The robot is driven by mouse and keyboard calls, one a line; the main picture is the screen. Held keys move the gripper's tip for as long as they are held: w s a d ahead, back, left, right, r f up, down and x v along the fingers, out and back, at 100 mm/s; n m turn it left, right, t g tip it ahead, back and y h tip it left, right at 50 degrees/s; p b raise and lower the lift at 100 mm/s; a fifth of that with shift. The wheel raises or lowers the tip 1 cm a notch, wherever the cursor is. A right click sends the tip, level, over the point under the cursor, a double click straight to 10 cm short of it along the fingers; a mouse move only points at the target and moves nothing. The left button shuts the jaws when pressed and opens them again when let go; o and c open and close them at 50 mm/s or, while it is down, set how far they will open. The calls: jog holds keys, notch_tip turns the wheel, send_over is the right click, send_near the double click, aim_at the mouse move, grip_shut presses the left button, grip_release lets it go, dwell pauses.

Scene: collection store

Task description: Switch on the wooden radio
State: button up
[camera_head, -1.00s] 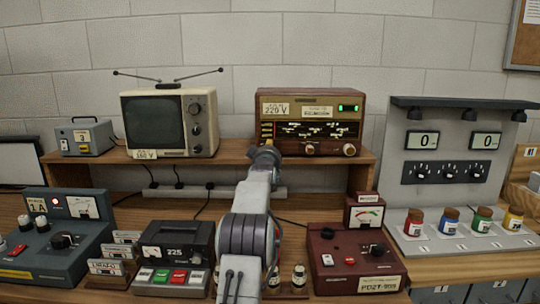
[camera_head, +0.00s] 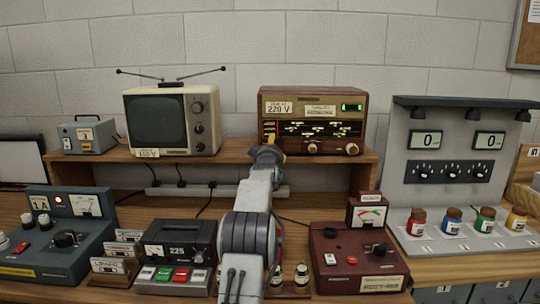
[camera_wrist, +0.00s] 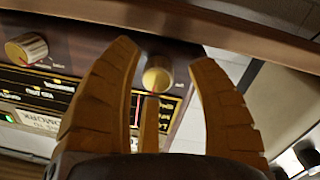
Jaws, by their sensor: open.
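The wooden radio (camera_head: 345,105) stands on the shelf, with a gold front, a dark dial, a lit green display at upper right and knobs along its lower edge. My gripper (camera_head: 266,152) is at the radio's lower left corner and hides part of its front. In the wrist view the radio is upside down. There my open gripper (camera_wrist: 160,70) has its fingers either side of a yellowish knob (camera_wrist: 157,76), with no clear grip on it. Another knob (camera_wrist: 25,48) is farther left. I cannot read the knob's setting.
A television (camera_head: 172,120) and a small grey box (camera_head: 88,136) stand left on the shelf (camera_head: 235,158). Below are a dark red device (camera_head: 340,255), a 225 unit (camera_head: 175,240) and small bottles. A panel with several coloured jars (camera_head: 418,221) is at right.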

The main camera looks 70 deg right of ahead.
jog(key=v, duration=1.1)
jog(key=shift+a, duration=0.4)
jog(key=shift+s, duration=0.1)
dwell(0.6)
